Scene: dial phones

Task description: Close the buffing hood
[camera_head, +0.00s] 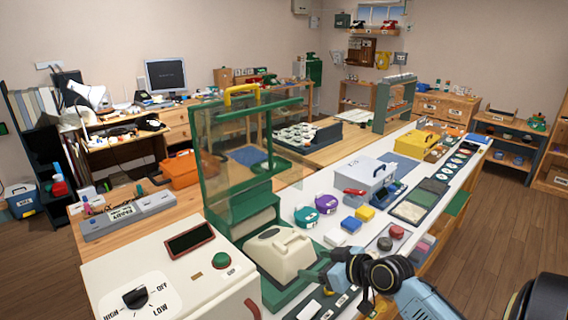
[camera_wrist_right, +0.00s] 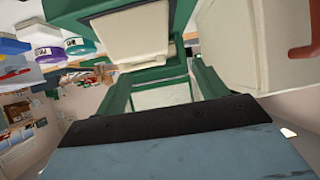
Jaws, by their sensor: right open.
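The buffing hood (camera_head: 196,150) is a green frame with a clear panel and a yellow handle (camera_head: 241,91) on its top edge. It stands raised, nearly upright, behind a cream housing (camera_head: 279,252) on a green base. The cream housing also shows in the right wrist view (camera_wrist_right: 130,38). My right gripper (camera_head: 318,272) is open, low beside the right front of the cream housing, well below the yellow handle. I cannot tell whether it touches the base. My left gripper is out of view.
A cream control box with a dial (camera_head: 135,297) stands front left. The air above the cream housing is clear.

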